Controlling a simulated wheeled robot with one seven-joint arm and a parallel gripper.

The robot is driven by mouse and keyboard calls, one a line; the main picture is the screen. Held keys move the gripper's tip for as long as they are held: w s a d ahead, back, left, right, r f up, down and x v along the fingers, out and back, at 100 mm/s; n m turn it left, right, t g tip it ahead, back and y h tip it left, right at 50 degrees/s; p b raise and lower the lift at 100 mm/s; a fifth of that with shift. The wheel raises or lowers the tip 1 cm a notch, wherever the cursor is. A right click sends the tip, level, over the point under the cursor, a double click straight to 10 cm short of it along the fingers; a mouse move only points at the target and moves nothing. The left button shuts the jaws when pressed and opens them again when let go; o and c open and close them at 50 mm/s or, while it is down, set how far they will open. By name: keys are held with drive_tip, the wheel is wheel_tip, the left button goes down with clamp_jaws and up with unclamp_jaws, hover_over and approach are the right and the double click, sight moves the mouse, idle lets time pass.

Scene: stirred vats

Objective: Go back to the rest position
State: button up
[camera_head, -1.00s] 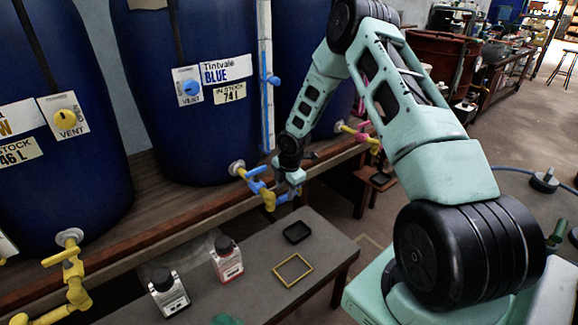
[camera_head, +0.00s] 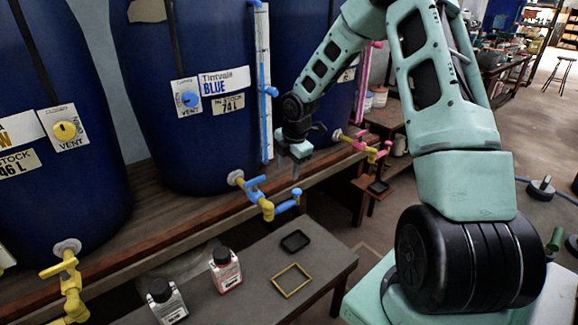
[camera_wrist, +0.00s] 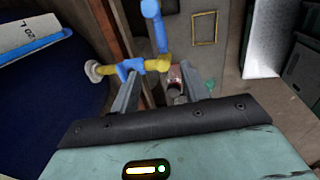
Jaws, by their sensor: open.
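My gripper (camera_head: 296,168) hangs in the head view above and to the right of the blue vat's tap, in front of the plank shelf. The blue and yellow tap (camera_head: 262,196) is apart from it and clear below. In the wrist view my gripper (camera_wrist: 153,92) has its two fingers spread, with nothing held between them. The same tap (camera_wrist: 140,66) shows just beyond the fingertips there. My arm reaches from the right side of the head view, bent at the elbow.
The blue vat (camera_head: 200,140) stands on the shelf (camera_head: 150,215). A low table (camera_head: 245,265) holds two bottles, a black tray (camera_head: 295,241) and a yellow frame (camera_head: 291,280). A pink tap (camera_head: 372,147) is at the right. Open floor lies at the far right.

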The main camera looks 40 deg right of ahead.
idle(0.3)
drive_tip(key=s+a+r+m+g, duration=0.15)
drive_tip(key=s+a+r, duration=0.3)
drive_tip(key=a, duration=0.75)
drive_tip(key=s+a+r+m, duration=0.35)
drive_tip(key=s+a, duration=0.25)
drive_tip(key=a, duration=0.6)
drive_tip(key=s+a+r+m, duration=0.2)
drive_tip(key=s+a, duration=0.3)
drive_tip(key=s, duration=0.5)
drive_tip(key=s+a+r+m, duration=0.2)
drive_tip(key=s+a, duration=0.3)
drive_tip(key=s, duration=0.5)
drive_tip(key=shift+s+r+m+g+y, duration=0.2)
drive_tip(key=shift+s+m+g+y, duration=0.15)
drive_tip(key=shift+m, duration=0.25)
